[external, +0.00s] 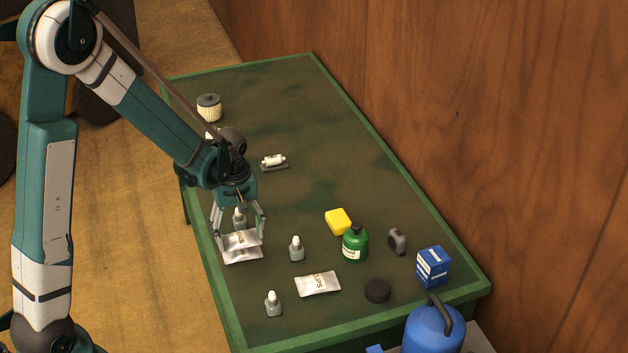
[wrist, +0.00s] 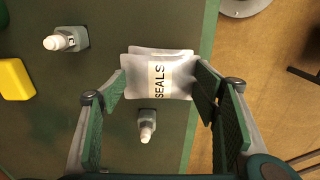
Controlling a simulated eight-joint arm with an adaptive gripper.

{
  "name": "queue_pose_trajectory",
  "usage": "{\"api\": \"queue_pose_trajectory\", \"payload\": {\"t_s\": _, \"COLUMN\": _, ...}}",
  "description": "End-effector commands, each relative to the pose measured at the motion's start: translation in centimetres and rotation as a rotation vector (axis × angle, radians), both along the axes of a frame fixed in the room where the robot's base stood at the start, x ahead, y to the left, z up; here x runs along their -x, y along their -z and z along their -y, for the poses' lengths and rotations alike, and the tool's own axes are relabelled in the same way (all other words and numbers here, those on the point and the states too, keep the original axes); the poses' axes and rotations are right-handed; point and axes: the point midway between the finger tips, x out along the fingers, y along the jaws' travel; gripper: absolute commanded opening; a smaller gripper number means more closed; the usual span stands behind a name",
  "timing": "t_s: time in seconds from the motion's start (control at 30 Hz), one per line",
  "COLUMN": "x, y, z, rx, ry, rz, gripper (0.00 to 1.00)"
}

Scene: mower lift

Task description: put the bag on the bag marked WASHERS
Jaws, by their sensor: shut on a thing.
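My gripper (external: 241,235) is shut on a silvery bag (external: 239,241) near the table's left edge. In the wrist view the held bag (wrist: 160,82) reads SEALS and sits between the two fingers. Another silvery bag (external: 243,257) lies directly under it, showing only a strip; its lettering is hidden. Its edge also peeks out in the wrist view (wrist: 150,50). I cannot tell whether the two bags touch. A third bag (external: 318,284) lies apart, to the right, with lettering that looks like CLIPS. I cannot read WASHERS on any bag.
Small grey dropper bottles stand close by: one behind the held bag (external: 239,217), one to its right (external: 296,249), one nearer the front (external: 273,304). A yellow block (external: 338,221), green bottle (external: 355,244), black puck (external: 377,291) and blue box (external: 433,267) stand further right.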

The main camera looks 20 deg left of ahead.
Motion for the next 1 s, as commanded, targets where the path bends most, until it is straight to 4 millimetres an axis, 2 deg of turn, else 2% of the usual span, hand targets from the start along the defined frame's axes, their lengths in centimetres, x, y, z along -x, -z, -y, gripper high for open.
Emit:
{"api": "queue_pose_trajectory", "payload": {"t_s": 0.13, "x": 0.0, "y": 1.1, "z": 0.0, "rx": 0.0, "ry": 0.0, "rz": 0.0, "gripper": 0.47}}
{"api": "queue_pose_trajectory", "payload": {"t_s": 0.67, "x": 0.0, "y": 1.7, "z": 0.0, "rx": 0.0, "ry": 0.0, "rz": 0.0, "gripper": 0.47}}
{"api": "queue_pose_trajectory", "payload": {"t_s": 0.7, "x": 0.0, "y": 1.6, "z": 0.0, "rx": 0.0, "ry": 0.0, "rz": 0.0, "gripper": 0.66}}
{"api": "queue_pose_trajectory", "payload": {"t_s": 0.77, "x": 0.0, "y": 1.5, "z": 0.0, "rx": 0.0, "ry": 0.0, "rz": 0.0, "gripper": 0.74}}
{"api": "queue_pose_trajectory", "payload": {"t_s": 1.0, "x": 0.0, "y": 1.5, "z": 0.0, "rx": 0.0, "ry": 0.0, "rz": 0.0, "gripper": 0.75}}
